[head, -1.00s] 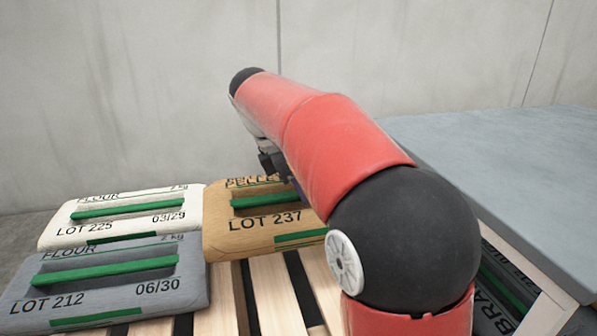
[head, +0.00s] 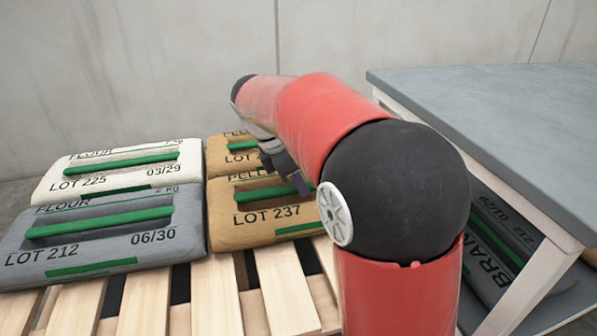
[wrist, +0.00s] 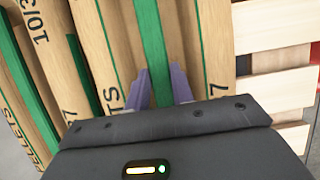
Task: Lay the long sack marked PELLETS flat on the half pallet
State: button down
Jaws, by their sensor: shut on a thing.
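The tan PELLETS sack (head: 285,219) marked LOT 237 lies level over the pallet slats (head: 214,300), right of a grey sack. It looks down on the slats, but its underside is hidden. My gripper (head: 300,183) is over its right part. In the wrist view, my gripper's purple fingers (wrist: 161,88) are shut on the green strap (wrist: 150,40) of this sack (wrist: 120,45). My red arm covers the sack's right end in the head view.
Another tan PELLETS sack (head: 218,152) lies just behind, also at left in the wrist view (wrist: 68,75). White (head: 50,178) and grey (head: 100,252) FLOUR sacks lie at left. A grey-topped table (head: 500,115) stands at right, with a BRAN sack (head: 490,262) beneath. The front slats are bare.

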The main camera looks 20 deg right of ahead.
dwell(0.3)
jog(key=c, duration=1.2)
grip_release()
jog(key=shift+f, duration=0.1)
jog(key=p+v, duration=0.4)
jog(key=v, duration=0.8)
jog(key=s+d+f+m+t+y, duration=0.2)
jog(key=s+f+m, duration=0.2)
jog(key=s+m, duration=0.5)
jog(key=s+d+f+m+t+y, duration=0.2)
jog(key=s+f+m, duration=0.3)
jog(key=s+m, duration=0.4)
jog(key=s+t, duration=0.1)
jog(key=s, duration=0.3)
jog(key=shift+d+f+t, duration=0.25)
jog(key=shift+f+t, duration=0.05)
jog(key=shift+s, duration=0.1)
